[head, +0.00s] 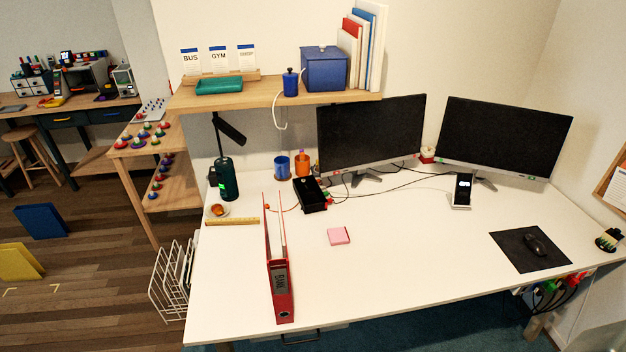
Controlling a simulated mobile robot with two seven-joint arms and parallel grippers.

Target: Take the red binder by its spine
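The red binder (279,285) stands upright on the white desk, left of its middle. Its spine faces the front edge of the desk and carries a dark label with light lettering and a round hole near the bottom. The binder's covers run back from the spine toward the rear of the desk. Neither of my grippers shows in the head view.
A pink note pad (339,236) lies right of the binder. A ruler (232,221) and a black box (310,194) are behind it. A white wire rack (172,285) stands left. The desk's front middle is clear.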

